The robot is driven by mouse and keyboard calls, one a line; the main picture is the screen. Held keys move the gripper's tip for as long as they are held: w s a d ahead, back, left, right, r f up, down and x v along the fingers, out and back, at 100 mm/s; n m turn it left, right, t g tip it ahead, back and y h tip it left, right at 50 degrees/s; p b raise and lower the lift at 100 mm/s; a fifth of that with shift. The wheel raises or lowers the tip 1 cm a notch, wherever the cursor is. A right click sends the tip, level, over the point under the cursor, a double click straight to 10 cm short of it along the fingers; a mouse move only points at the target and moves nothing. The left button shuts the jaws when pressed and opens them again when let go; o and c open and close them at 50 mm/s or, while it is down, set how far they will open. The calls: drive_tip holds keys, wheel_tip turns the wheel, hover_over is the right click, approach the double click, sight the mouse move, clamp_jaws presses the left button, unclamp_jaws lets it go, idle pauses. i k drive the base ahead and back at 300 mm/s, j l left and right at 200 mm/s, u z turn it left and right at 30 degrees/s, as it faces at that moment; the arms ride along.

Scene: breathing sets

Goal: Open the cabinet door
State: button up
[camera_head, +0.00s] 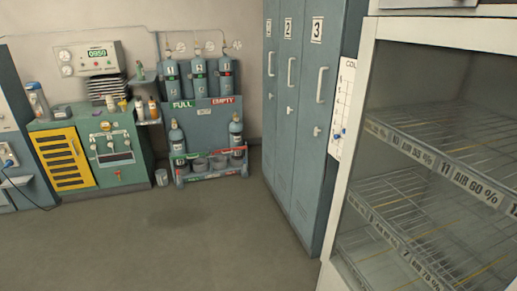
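A tall bank of blue-grey lockers (305,140) stands right of centre, its narrow doors numbered 1, 2 and 3. These doors look shut. Door 3 has a white upright handle (322,85) with a small latch (317,131) below it. At the right, close to me, stands a white-framed cabinet (450,31) with wire shelves (415,206) labelled AIR 60 % and the like. Its shelves show through the front; I cannot tell whether clear glass covers it. Its right side is cut off by the picture edge, and no handle shows on it. My gripper is not in view.
Gas cylinders (198,77) stand in a rack at the back wall, with FULL and EMPTY signs. A green bench unit (120,150) with a yellow door (63,158) stands at the left. A small can (161,177) is on the floor. The grey floor (190,235) in front is clear.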

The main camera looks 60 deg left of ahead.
sight(497, 36)
drive_tip(key=u, duration=4.65)
drive_tip(key=z, duration=3.55)
drive_tip(key=k+l+z, duration=0.2)
drive_tip(key=l+z, duration=0.2)
